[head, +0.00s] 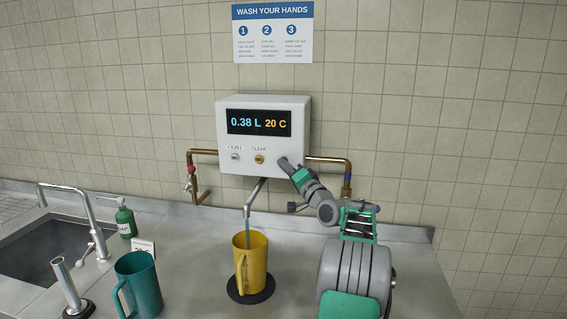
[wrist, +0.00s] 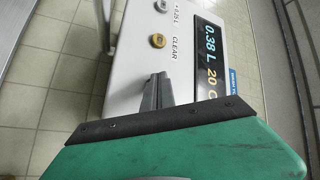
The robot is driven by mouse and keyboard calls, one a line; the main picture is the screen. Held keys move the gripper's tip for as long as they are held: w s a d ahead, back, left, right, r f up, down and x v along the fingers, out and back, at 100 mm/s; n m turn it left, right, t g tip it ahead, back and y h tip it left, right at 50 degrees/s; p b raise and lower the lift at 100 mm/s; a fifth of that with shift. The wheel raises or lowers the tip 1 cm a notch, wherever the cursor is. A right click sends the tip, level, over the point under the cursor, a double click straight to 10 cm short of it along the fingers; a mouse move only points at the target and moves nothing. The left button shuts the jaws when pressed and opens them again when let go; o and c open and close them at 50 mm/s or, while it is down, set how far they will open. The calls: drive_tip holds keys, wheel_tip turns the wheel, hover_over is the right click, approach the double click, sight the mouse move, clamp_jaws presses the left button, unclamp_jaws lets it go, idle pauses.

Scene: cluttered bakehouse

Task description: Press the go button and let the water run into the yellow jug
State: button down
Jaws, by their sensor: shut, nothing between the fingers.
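The white dispenser box (head: 225,125) hangs on the tiled wall. Its display (head: 259,122) reads 0.38 L and 20 C. My gripper (head: 284,162) is shut and empty, its fingertips against or very close to the lower right of the panel. No go button shows; that spot is hidden by the fingers. The wrist view shows the shut fingers (wrist: 157,92) at the panel, beside the CLEAR button (wrist: 158,40). The yellow jug (head: 252,268) stands upright on a dark round mat (head: 267,294) under the spout (head: 254,192). A thin bluish stream runs from the spout into it.
A silver button (head: 235,157) marked +0.25 L is left of CLEAR. A teal jug (head: 140,287), a small card (head: 143,247) and a green soap bottle (head: 125,220) stand left, near the sink (head: 45,250). Brass pipes (head: 347,172) flank the box.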

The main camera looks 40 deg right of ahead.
drive_tip(key=shift+s+a+b, duration=0.5)
drive_tip(key=shift+a+b, duration=0.1)
drive_tip(key=shift+b, duration=0.05)
drive_tip(key=s+a+b, duration=0.1)
drive_tip(key=a, duration=0.1)
drive_tip(key=s+a+b, duration=0.2)
idle(0.4)
idle(0.5)
